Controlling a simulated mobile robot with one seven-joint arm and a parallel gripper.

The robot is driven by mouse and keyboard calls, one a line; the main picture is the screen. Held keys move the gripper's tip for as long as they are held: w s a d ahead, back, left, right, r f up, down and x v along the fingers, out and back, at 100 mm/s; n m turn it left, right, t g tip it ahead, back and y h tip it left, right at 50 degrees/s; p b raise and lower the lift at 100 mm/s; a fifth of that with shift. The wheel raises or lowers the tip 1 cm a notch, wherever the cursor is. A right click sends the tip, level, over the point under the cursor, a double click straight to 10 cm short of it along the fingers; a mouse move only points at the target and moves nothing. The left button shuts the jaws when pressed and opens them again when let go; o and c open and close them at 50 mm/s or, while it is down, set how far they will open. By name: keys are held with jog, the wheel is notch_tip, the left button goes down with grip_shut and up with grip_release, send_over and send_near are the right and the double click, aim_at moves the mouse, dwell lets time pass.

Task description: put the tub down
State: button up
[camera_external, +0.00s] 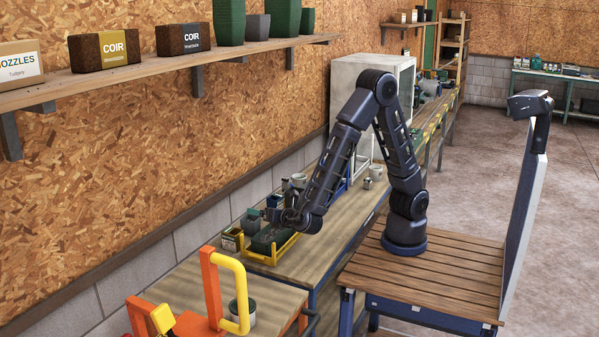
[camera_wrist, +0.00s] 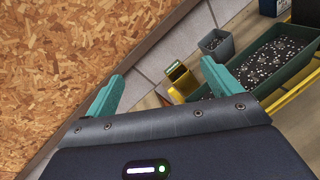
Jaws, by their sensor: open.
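A dark green tub (camera_wrist: 262,92) holds dark soil with white specks. In the external view the tub (camera_external: 264,243) sits in a yellow tray (camera_external: 262,261) on the wooden bench. My gripper (camera_wrist: 158,82) is open, with its teal fingers apart and nothing between them. In the wrist view the tub is to the right, partly behind the right finger; I cannot tell whether they touch. In the external view my gripper (camera_external: 287,216) is over the tray area, and my wrist hides part of the tub.
A small grey pot (camera_wrist: 215,43) and a small yellow-and-green container (camera_wrist: 180,78) stand beside the tub. The chipboard wall (camera_wrist: 70,60) is close on the left. An orange frame with a yellow handle (camera_external: 232,285) stands in front. A shelf (camera_external: 160,66) runs along the wall above.

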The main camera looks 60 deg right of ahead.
jog(key=d+r+m+g+h, duration=0.1)
jog(key=d+r+m+g, duration=0.25)
jog(key=d, duration=0.65)
jog(key=s+d+r+m+g+h, duration=0.1)
jog(key=d+r+m+g+h, duration=0.15)
jog(key=d+m, duration=0.45)
jog(key=d+r+m+g+h, duration=0.1)
jog(key=d+r+m+g, duration=0.15)
jog(key=d, duration=0.95)
jog(key=s+d+r+m+g+y, duration=0.1)
jog(key=s+d+m+y, duration=0.3)
jog(key=s, duration=0.5)
jog(key=s+d+r+m+g+y, duration=0.1)
jog(key=s+d+r+m+y, duration=0.2)
jog(key=s+d+m, duration=0.6)
jog(key=shift+s+r+m+y, duration=0.15)
jog(key=shift+r+m+y, duration=0.25)
jog(key=shift+m+y, duration=0.55)
jog(key=shift+o, duration=0.5)
jog(key=shift+r, duration=0.1)
